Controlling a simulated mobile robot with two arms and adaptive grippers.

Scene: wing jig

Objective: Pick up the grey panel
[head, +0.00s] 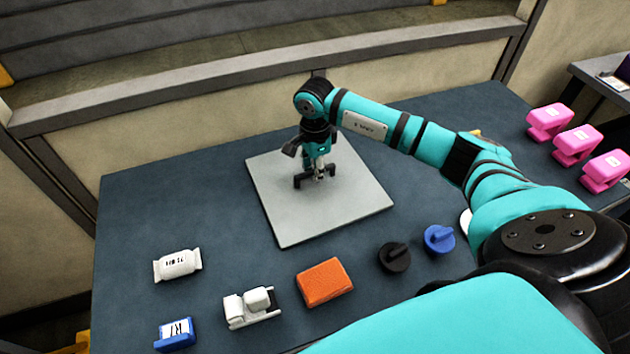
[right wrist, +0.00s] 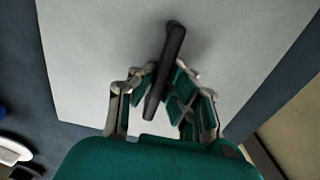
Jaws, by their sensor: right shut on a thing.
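The grey panel (head: 350,205) is a flat, light square in the middle of the dark table. It also fills much of the right wrist view (right wrist: 85,65). It looks flat; I cannot tell any gap under it. A black bar handle (right wrist: 173,45) stands on it. My right gripper (head: 318,175) points down over the panel and is shut on this handle. In the right wrist view its fingers (right wrist: 163,92) lie on both sides of the bar. My left gripper is not in view.
On the blue-grey table (head: 150,215), a white packet (head: 177,265), a blue block (head: 175,334), a white part (head: 250,307), an orange block (head: 324,282), a black knob (head: 393,257) and a blue knob (head: 439,239) lie in front. Pink clamps (head: 577,143) stand right. A wall runs behind.

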